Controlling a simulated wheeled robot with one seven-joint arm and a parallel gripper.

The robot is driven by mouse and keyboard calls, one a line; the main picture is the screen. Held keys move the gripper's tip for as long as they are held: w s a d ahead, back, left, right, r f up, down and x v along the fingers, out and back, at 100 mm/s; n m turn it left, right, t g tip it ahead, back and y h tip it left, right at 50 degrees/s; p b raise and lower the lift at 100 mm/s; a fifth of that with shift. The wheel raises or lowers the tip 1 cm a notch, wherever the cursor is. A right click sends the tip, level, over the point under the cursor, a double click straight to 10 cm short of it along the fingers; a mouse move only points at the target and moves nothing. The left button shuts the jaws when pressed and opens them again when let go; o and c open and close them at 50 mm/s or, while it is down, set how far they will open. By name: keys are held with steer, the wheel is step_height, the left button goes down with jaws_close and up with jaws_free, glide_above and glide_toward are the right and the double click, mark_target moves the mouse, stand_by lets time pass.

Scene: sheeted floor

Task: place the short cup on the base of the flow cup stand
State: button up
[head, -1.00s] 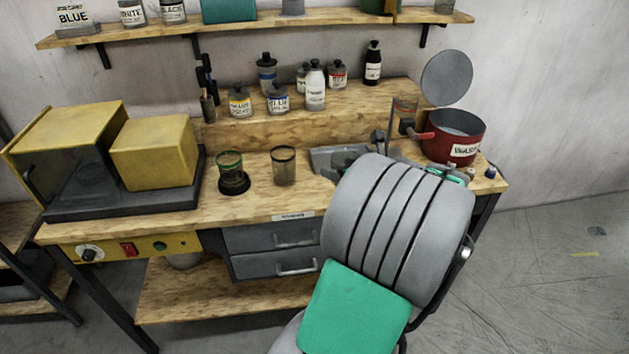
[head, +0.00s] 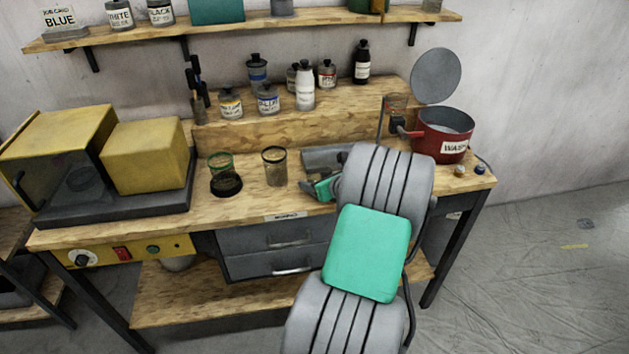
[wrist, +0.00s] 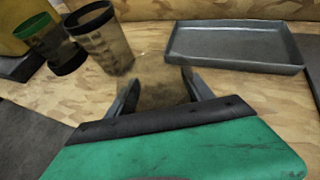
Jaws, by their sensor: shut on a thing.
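My gripper (wrist: 160,92) is shut on a see-through, brownish short cup (wrist: 153,72), just above the bench top in the wrist view. In the head view my gripper (head: 312,190) is at the front of the bench, right of the dark-rimmed tall cup; the held cup cannot be made out there. The flow cup stand (head: 381,120) shows as an upright rod with a clear cup near its top, left of the red pot. Its base is hidden behind my arm.
A dark-rimmed cup (head: 275,168) and a green-rimmed cup (head: 221,162) on a black base stand left of my gripper. A shallow grey tray (wrist: 235,42) lies beyond it to the right. The red waste pot (head: 443,137) stands at the bench's right. Several bottles line the back step.

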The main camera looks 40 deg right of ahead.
steer(key=o, duration=1.5)
